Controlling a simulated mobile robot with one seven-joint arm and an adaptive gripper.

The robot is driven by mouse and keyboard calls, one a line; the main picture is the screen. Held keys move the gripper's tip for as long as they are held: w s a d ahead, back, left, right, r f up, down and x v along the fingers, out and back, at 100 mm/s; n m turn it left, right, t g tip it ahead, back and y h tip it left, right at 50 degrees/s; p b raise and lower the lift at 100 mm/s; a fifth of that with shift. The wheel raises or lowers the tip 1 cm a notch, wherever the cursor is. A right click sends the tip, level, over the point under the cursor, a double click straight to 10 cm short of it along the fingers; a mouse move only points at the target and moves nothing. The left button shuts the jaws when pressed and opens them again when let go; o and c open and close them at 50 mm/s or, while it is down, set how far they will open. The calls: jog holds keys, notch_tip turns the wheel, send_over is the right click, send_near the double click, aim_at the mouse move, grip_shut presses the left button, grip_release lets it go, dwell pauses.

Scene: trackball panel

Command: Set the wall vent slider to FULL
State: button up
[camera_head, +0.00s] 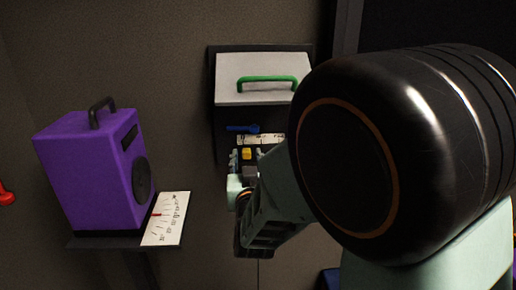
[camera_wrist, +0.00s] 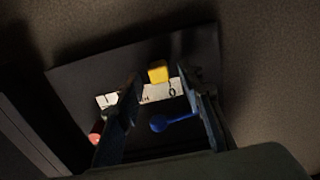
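A yellow block-shaped knob (camera_head: 246,154) sits by a white marked strip (camera_head: 262,139) on a dark wall panel; I take it for the vent slider. The wrist view shows the yellow knob (camera_wrist: 158,72) at the edge of the white strip (camera_wrist: 155,93); its lettering is too small to read. My gripper (camera_head: 243,160) is at the panel. In the wrist view my gripper (camera_wrist: 158,80) is open, with the knob between or just beyond its fingertips. Contact cannot be told. My arm hides the panel's right part in the head view.
A blue lever (camera_wrist: 172,122) is close to the fingers; it also shows above the strip (camera_head: 242,129). A grey cover with a green handle (camera_head: 268,81) is above. A purple speaker (camera_head: 95,170) and dial card (camera_head: 166,218) stand left. A red part (camera_wrist: 95,133) shows lower left.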

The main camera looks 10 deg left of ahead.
dwell(0.3)
grip_shut()
jog(key=shift+w, duration=0.15)
